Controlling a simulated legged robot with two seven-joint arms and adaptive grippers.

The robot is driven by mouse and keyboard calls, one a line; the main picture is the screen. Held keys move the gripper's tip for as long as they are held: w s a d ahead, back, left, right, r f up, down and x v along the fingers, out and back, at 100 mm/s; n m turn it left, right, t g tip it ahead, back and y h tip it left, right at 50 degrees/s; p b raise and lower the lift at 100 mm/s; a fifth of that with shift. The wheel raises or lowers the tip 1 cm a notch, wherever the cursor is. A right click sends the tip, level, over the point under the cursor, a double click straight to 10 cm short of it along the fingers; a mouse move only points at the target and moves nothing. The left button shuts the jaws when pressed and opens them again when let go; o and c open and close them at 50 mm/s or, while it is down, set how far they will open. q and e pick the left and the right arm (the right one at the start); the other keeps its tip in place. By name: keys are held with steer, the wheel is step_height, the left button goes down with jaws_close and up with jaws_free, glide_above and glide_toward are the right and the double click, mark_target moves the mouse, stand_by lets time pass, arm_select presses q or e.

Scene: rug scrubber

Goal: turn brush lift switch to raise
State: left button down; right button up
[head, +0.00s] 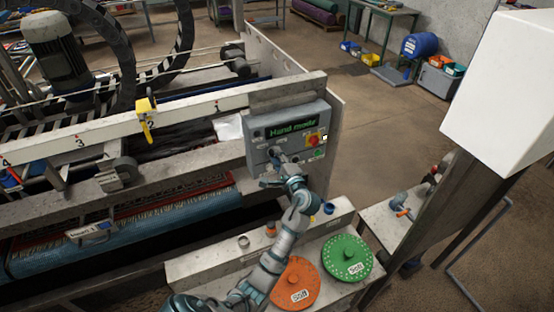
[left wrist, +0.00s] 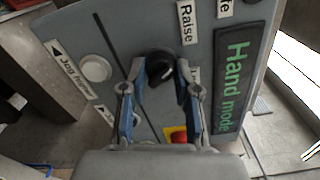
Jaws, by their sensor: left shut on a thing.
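The grey control panel (head: 258,148) stands on the machine's frame, and its green display (head: 291,130) reads "Hand mode". In the left wrist view, the black brush lift switch (left wrist: 160,63) is a round knob below the "Raise" label (left wrist: 187,24). My left gripper (head: 277,157) is at the panel's lower left in the head view. In the left wrist view, the fingers of my left gripper (left wrist: 160,78) sit on both sides of the knob, shut on it. I cannot tell the knob's exact pointing direction. My right gripper is out of view.
A red stop button on yellow (left wrist: 179,135) lies close to the fingers. A white jog button (left wrist: 96,68) is beside the switch. A white box (head: 500,85) stands at the right.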

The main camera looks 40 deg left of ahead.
arm_select(q)
steer(key=shift+f+n, duration=0.1)
steer(key=shift+n, duration=0.5)
steer(key=c, duration=0.8)
jaws_free()
steer(key=shift+c, duration=0.2)
steer(key=shift+a, duration=0.1)
steer(key=v, duration=1.2)
steer(key=shift+w+f, duration=0.1)
steer(key=shift+f, duration=0.1)
